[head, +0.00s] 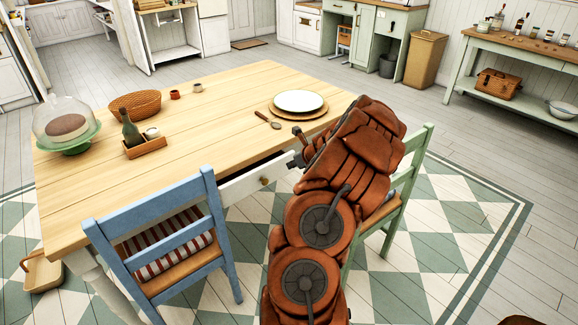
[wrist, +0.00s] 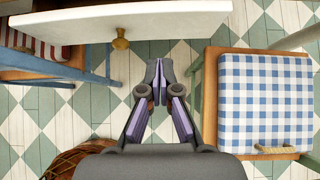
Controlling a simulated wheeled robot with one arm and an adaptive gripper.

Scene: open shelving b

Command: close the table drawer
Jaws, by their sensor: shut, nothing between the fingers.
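The table drawer (head: 245,184) has a white front and a brass knob (head: 264,181). It sits under the front edge of the wooden table (head: 190,115) and stands out from it, with a dark gap along its top. In the wrist view the drawer front (wrist: 165,22) crosses the top, with the knob (wrist: 120,41) below it. My gripper (wrist: 158,76) is shut and empty, its fingertips below and right of the knob, apart from the drawer in that view. In the head view my arm hides the drawer's right end and most of the gripper.
A blue chair (head: 163,240) with a striped cushion stands left of the drawer. A green chair (head: 411,180) stands right, beside my arm; its checked cushion (wrist: 265,100) shows in the wrist view. A plate (head: 298,101), cake dome (head: 66,122) and bowl (head: 135,105) stand on the table.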

